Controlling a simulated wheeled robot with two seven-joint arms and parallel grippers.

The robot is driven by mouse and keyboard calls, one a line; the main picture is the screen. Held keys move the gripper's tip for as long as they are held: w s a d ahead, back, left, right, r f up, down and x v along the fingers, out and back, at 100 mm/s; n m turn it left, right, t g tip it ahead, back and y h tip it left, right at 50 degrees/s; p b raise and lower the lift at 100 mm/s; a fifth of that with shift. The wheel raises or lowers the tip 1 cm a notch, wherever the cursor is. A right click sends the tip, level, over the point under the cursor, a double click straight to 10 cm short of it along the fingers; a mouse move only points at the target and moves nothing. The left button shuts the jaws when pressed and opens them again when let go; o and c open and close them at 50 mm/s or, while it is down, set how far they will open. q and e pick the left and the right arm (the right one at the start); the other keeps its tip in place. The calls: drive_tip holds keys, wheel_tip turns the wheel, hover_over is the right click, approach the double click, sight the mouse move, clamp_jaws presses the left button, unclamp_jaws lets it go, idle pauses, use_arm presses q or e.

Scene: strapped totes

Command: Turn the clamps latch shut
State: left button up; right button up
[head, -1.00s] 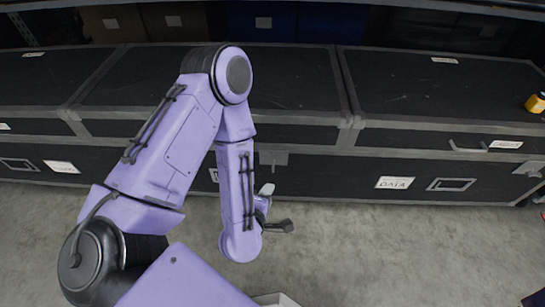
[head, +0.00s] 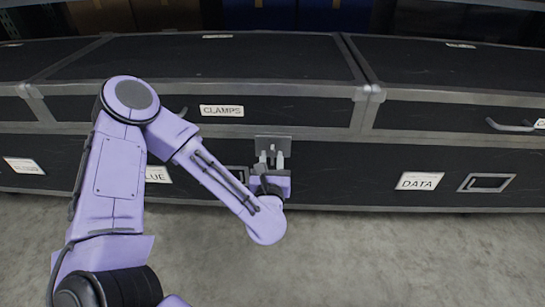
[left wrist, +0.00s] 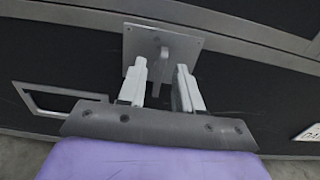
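The clamps latch (head: 285,143) is a grey plate on the front of the black case with the CLAMPS label (head: 222,111). In the left wrist view the latch plate (left wrist: 187,42) carries a small grey turn handle (left wrist: 157,70) that points down. My left gripper (head: 271,162) is at the latch, its two pale fingers pointing at the plate. In the left wrist view the left gripper (left wrist: 160,88) is open, with a finger on each side of the handle and visible gaps. Contact with the plate cannot be told. My right gripper is out of view.
A case labelled DATA (head: 419,181) stands to the right, with a recessed handle (head: 487,183) and a bar handle (head: 510,126). Another label (head: 158,174) is partly hidden behind my left arm. The concrete floor (head: 380,255) in front is clear.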

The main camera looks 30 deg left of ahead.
use_arm(q)
drive_tip(key=shift+x, duration=1.4)
clamp_jaws()
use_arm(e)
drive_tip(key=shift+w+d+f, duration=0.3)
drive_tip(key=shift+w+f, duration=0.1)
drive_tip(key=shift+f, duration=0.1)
